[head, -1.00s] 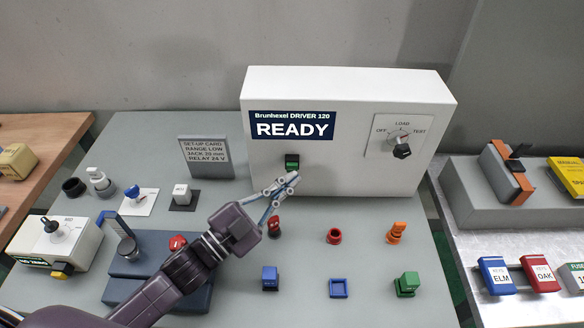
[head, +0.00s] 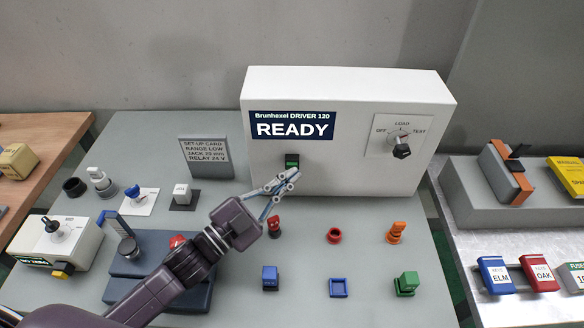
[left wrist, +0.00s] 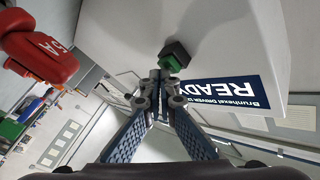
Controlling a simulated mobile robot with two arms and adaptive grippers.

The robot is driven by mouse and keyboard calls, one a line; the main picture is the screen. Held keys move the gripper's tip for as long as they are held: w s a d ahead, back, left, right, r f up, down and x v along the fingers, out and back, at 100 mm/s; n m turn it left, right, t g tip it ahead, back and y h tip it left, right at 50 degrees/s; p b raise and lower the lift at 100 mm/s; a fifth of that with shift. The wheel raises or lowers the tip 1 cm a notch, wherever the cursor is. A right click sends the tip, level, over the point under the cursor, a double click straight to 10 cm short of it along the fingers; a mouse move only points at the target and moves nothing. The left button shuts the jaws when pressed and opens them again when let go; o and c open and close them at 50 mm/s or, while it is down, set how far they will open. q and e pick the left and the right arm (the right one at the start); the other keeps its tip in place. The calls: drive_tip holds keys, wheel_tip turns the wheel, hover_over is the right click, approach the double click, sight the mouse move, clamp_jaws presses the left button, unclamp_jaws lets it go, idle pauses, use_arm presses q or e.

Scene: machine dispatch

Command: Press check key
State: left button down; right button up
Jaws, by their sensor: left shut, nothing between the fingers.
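The white Brunhexel DRIVER 120 box (head: 360,160) stands at the back of the grey table, and its display (head: 292,125) reads READY. A green key (head: 292,160) in a dark frame is on its front below the display. I cannot read a label on it. The key also shows in the left wrist view (left wrist: 171,63). My left gripper (head: 293,173) is shut and empty, its fingertips just below the key in the head view. In the left wrist view the fingertips (left wrist: 160,76) look very close to the key; I cannot tell whether they touch. My right gripper is not in view.
A dial (head: 402,150) marked OFF, LOAD, TEST is on the box's right front. Red, orange, blue and green small parts stand in front of the box, including a red one (head: 274,226) beside my gripper. A set-up card (head: 205,157) stands at left.

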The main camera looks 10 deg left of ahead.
use_arm(q)
drive_tip(key=shift+w+a, duration=0.1)
drive_tip(key=shift+w, duration=0.15)
idle(0.3)
drive_tip(key=shift+s, duration=0.1)
drive_tip(key=shift+s+d, duration=0.2)
drive_tip(key=shift+s, duration=0.6)
drive_tip(key=shift+p, duration=0.3)
drive_tip(key=s, duration=0.2)
drive_tip(key=s+d+p, duration=0.1)
drive_tip(key=s, duration=0.2)
idle(0.7)
